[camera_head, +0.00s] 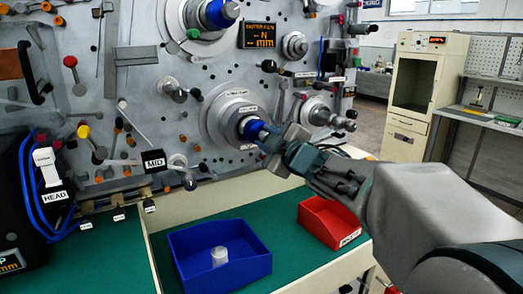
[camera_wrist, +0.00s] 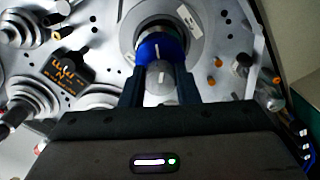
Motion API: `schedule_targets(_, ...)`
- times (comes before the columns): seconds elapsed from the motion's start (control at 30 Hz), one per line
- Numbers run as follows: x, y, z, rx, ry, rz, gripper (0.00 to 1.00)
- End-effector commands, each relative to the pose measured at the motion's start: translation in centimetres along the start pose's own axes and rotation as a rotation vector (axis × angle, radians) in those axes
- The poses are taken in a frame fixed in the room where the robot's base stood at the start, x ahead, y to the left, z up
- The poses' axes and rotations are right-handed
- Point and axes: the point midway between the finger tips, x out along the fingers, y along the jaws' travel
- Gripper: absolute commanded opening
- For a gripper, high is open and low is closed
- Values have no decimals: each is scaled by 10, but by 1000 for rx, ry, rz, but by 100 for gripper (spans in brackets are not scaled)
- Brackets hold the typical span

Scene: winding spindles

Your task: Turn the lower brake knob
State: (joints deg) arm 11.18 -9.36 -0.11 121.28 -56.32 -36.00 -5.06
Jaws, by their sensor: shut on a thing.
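The lower brake knob (camera_head: 252,130) is blue and sits at the centre of a round grey spindle disc on the machine panel. In the wrist view the blue knob (camera_wrist: 162,50) shows between the two fingers, with a grey hub (camera_wrist: 161,78) bearing a white mark in front of it. My gripper (camera_head: 268,136) reaches in from the right and is shut on the knob; the wrist view also shows the gripper (camera_wrist: 160,82) around it. The fingers cover part of the knob's sides.
An upper blue knob (camera_head: 222,12) is on the panel above. A blue bin (camera_head: 220,265) with a pale cylinder and a red bin (camera_head: 333,220) stand on the green bench below. Levers and small knobs crowd the panel around my gripper. A black display (camera_head: 258,34) sits above.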

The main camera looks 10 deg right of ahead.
Motion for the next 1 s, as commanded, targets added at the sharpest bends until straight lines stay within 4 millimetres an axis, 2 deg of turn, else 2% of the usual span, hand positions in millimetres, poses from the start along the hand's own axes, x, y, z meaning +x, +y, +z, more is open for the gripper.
schedule_targets(0.6, 0, -4, 2, -566, 0, 0, 6)
schedule_targets(1.0, 0, -2, 2, -787, -1, 0, 6)
